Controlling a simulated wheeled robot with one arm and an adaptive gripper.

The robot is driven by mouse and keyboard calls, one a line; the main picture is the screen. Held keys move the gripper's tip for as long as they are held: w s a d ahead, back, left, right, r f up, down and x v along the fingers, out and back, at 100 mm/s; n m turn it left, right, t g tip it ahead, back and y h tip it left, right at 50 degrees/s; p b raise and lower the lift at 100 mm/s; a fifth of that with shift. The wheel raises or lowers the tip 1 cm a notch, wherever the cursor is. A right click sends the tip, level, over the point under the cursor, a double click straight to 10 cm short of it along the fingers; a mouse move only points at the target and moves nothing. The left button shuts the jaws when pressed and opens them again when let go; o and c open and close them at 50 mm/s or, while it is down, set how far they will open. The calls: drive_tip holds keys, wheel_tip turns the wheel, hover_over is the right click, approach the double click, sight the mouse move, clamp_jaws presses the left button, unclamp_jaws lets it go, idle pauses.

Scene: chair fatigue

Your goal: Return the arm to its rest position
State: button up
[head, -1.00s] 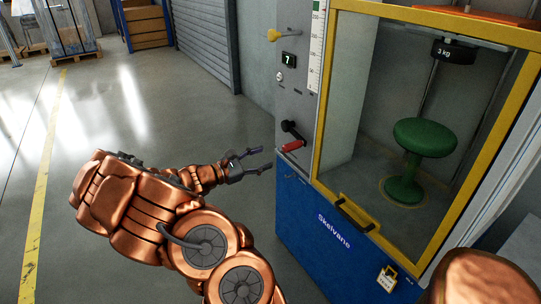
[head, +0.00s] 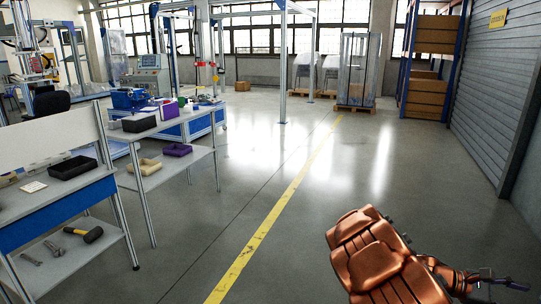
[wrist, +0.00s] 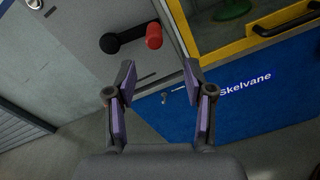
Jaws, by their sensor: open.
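My copper-coloured arm (head: 385,262) reaches in from the lower right of the head view. My gripper is at the lower right edge there, small and partly cut off. In the wrist view my gripper (wrist: 160,95) is open, with two purple-padded fingers apart and nothing between them. Beyond the fingertips is the test machine's grey panel with a black lever that has a red grip (wrist: 153,36). The gripper is apart from the lever. The machine's blue base (wrist: 245,110) with the word Skelvane lies to the right.
The head view shows workbenches (head: 60,205) with trays and tools on the left. A yellow floor line (head: 275,220) crosses open grey floor. A shutter (head: 495,90) and shelving (head: 432,60) stand at the right. In the wrist view, a yellow door frame (wrist: 225,45) is near the gripper.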

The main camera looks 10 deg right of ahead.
drive_tip(key=s+a+m+t+y, duration=0.25)
drive_tip(key=a+y, duration=0.25)
drive_tip(key=a, duration=1)
drive_tip(key=s+a+m+t+y, duration=0.1)
drive_tip(key=s+a+t+y, duration=0.3)
drive_tip(key=a, duration=1.2)
drive_tip(key=s+a+m+t+y, duration=0.15)
drive_tip(key=a+y, duration=0.35)
drive_tip(key=a, duration=1)
drive_tip(key=s+p+v, duration=0.2)
drive_tip(key=p+v, duration=0.9)
drive_tip(key=s+r+p+v, duration=0.1)
drive_tip(key=s+p+v, duration=0.1)
drive_tip(key=p+v, duration=0.9)
drive_tip(key=shift+s+d+m+t, duration=0.3)
drive_tip(key=shift+s+m, duration=0.1)
drive_tip(key=shift+s, duration=0.25)
drive_tip(key=shift+c, duration=1)
drive_tip(key=shift+d, duration=0.1)
